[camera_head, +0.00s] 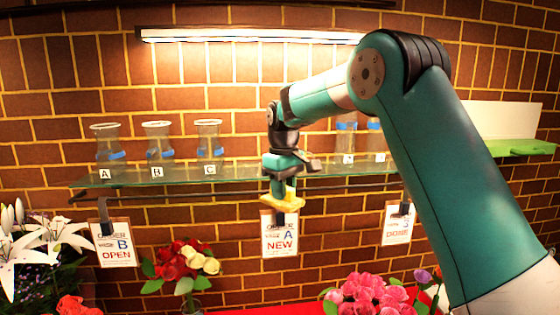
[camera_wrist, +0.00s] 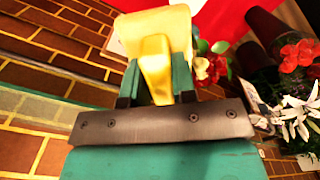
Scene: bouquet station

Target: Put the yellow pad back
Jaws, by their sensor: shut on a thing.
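The yellow pad (camera_head: 291,201) is held in my gripper (camera_head: 282,190), just in front of the glass shelf edge and above the middle hanging card. In the wrist view the yellow pad (camera_wrist: 153,50) is a smooth block with a raised grip part, and the fingers of my gripper (camera_wrist: 157,85) are shut on that grip part. The pad's underside is hidden. I cannot see a clear resting place for the pad.
Glass vases A (camera_head: 105,145), B (camera_head: 157,142) and C (camera_head: 209,140) stand on the glass shelf (camera_head: 170,173), with more vases partly behind my arm. Order cards (camera_head: 281,236) hang below. Flowers (camera_head: 182,264) stand underneath. A green tray (camera_head: 520,148) sits at right.

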